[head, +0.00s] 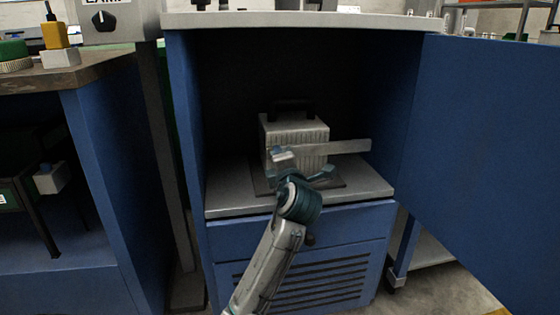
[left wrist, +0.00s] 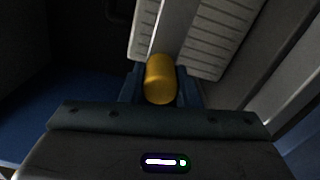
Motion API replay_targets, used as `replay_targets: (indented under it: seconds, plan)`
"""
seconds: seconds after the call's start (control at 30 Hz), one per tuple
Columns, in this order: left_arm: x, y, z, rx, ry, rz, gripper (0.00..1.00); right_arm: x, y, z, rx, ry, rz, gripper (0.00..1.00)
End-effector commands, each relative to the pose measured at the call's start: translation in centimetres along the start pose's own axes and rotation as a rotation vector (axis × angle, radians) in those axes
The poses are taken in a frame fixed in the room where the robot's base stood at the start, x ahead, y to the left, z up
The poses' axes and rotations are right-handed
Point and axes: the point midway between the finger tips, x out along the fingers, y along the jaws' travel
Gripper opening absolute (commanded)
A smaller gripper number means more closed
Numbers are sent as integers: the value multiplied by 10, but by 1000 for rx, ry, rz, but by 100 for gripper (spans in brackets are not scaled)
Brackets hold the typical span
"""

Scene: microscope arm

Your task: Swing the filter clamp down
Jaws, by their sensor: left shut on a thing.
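The filter clamp (head: 345,147) is a flat grey bar that lies nearly level across the front of a pale ribbed filter box (head: 294,134). In the left wrist view the bar (left wrist: 176,28) runs between the box's ribbed faces. A yellow, rounded knob (left wrist: 160,80) shows there at the near end of the bar. My left gripper (head: 300,168) is in front of the box, and its fingers are shut on the knob, one on each side. In the head view the gripper hides the knob. My right gripper is not in view.
The box stands on a dark plate on the shelf (head: 235,200) of an open blue cabinet. The cabinet's blue door (head: 490,150) stands open at the right. A drawer and a vented panel (head: 320,280) are below. A workbench (head: 95,72) stands at the left.

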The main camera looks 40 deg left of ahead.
Motion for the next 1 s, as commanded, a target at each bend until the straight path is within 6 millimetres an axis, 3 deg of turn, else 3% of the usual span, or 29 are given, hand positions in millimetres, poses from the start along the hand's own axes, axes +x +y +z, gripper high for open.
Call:
replay_targets:
  seconds: [0.63,0.67,0.73,0.77,1.0]
  plan:
    - [0,-7,-1,-11,2,-8,0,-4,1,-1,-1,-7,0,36]
    - [0,-7,-1,-11,2,-8,32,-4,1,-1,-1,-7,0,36]
    - [0,-7,-1,-11,2,-7,46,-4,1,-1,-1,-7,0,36]
    - [0,-7,-1,-12,1,-7,50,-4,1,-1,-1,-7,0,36]
    - [0,-5,-1,-12,1,-3,50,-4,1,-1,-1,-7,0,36]
